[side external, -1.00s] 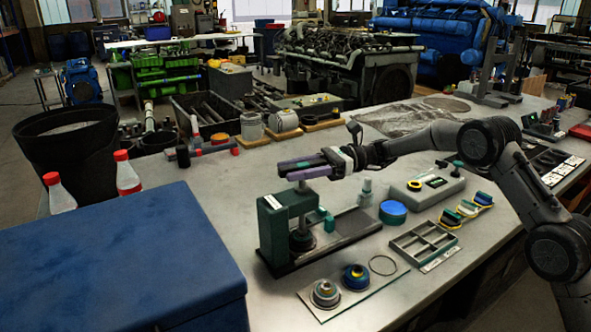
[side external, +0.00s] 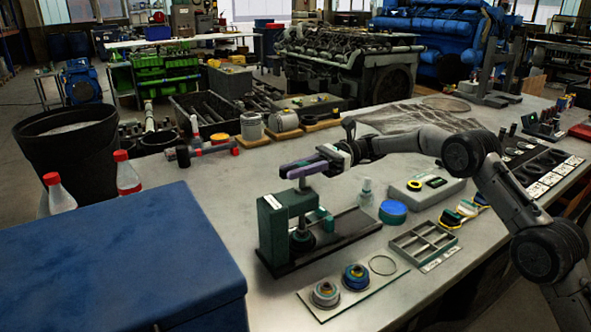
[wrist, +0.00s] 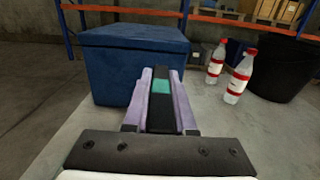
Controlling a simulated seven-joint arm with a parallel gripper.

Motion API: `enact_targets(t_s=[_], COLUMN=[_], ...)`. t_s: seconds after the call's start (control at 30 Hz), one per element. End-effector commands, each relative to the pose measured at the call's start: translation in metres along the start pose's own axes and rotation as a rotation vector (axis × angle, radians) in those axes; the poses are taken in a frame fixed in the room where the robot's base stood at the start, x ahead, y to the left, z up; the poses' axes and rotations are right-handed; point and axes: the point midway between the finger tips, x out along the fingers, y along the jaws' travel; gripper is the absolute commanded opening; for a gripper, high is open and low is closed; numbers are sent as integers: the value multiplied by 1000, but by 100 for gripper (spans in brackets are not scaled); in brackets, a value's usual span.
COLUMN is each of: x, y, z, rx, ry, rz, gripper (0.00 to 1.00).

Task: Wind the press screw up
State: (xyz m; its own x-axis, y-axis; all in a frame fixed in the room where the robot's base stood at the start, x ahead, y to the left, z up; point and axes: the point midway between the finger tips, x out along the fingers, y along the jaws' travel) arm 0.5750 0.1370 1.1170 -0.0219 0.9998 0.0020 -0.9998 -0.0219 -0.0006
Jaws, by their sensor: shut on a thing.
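The press (side external: 274,232) is a green frame with a white label on a dark base plate, standing on the grey bench in the side view. Its upright screw (side external: 301,193) rises from the frame to just under my gripper, with a dark round foot (side external: 302,241) low down. My gripper (side external: 298,168) has purple fingers and lies level over the screw's top. In the wrist view my gripper (wrist: 161,100) is shut on a dark bar with a teal band (wrist: 161,87), the screw's handle. The fingers hide most of the handle in the side view.
A blue chest (side external: 120,255) stands left of the press. Two red-capped bottles (side external: 128,178) and a black bin (side external: 70,150) are behind it. A blue-topped round tin (side external: 393,211), a compartment tray (side external: 423,243) and a plate with ringed parts (side external: 355,277) lie to the right.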

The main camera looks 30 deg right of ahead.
Motion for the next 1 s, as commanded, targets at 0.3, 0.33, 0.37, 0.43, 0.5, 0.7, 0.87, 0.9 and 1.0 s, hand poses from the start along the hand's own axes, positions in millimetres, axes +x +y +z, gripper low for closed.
enact_targets(t_s=[0.3,0.33,0.37,0.43,0.5,0.7,0.87,0.9,1.0], x=[0,0,-1,-1,-1,-1,-1,-1,-1], y=[1,1,2,2,3,3,3,3,4], z=[-2,-2,-2,-2,-2,-3,-4,-4,-3], rx=[-2,-1,-1,1,1,4,5,5,3], ry=[-1,-1,0,1,2,4,4,4,3], rz=[167,177,186,200,208,211,211,211,212], gripper=[0,0,0,0,0,0,35,42,54])
